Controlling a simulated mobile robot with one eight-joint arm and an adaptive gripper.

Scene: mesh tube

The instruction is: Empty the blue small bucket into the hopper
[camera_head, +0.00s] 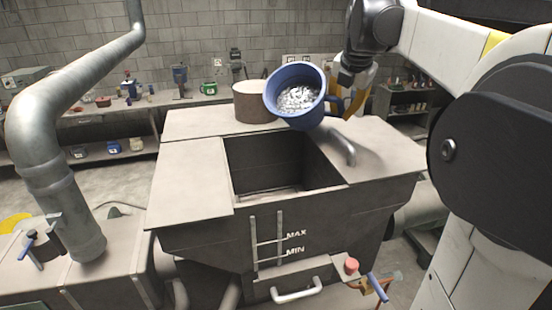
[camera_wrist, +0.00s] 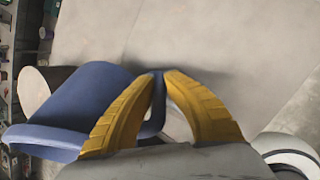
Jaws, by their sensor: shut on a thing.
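The blue small bucket (camera_head: 317,80) hangs in the head view above the back right part of the hopper (camera_head: 215,240). It is tilted, its mouth facing the camera and left, and small whitish pieces (camera_head: 298,98) lie inside it. The hopper's opening (camera_head: 265,165) is dark, and no pieces can be made out in it. My gripper (camera_head: 346,103), with yellow fingers, is at the bucket's right side. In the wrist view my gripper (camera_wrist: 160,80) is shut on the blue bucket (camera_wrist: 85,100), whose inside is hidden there.
A brown cylinder (camera_head: 255,104) stands on the hopper's back edge, left of the bucket. A bent metal tube (camera_head: 343,148) rises at the opening's right side. A large grey pipe (camera_head: 50,160) stands at left. Flat covers (camera_head: 190,178) flank the opening.

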